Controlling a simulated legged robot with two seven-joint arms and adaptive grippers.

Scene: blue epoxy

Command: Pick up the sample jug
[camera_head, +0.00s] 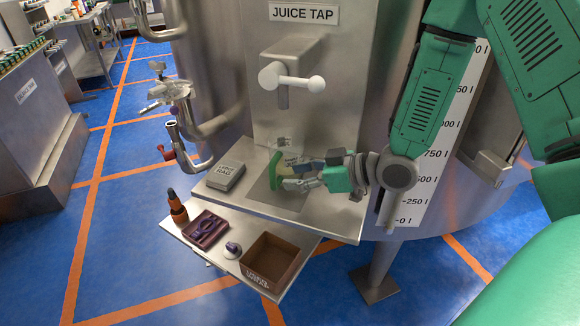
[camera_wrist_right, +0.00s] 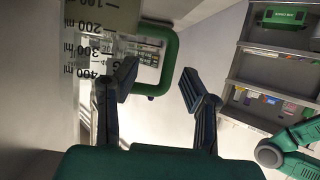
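The sample jug is a clear vessel with a green handle (camera_head: 275,172) on the steel shelf under the juice tap. In the right wrist view its clear wall with printed ml marks (camera_wrist_right: 90,45) fills the upper left. The green loop handle (camera_wrist_right: 171,60) shows there too. My right gripper (camera_head: 291,172) is at the handle, partly hiding the jug in the head view. In the wrist view its two fingers (camera_wrist_right: 156,80) are spread apart, with the handle's outer bar between and beyond the tips. I see no grip on it. My left gripper is out of view.
The tap (camera_head: 290,78) hangs above the jug. A grey labelled box (camera_head: 226,175) sits left on the shelf (camera_head: 325,222). A lower shelf holds an orange-and-black bottle (camera_head: 177,208), a dark red tray (camera_head: 205,229) and a brown bin (camera_head: 272,262). A pipe valve (camera_head: 180,150) stands left.

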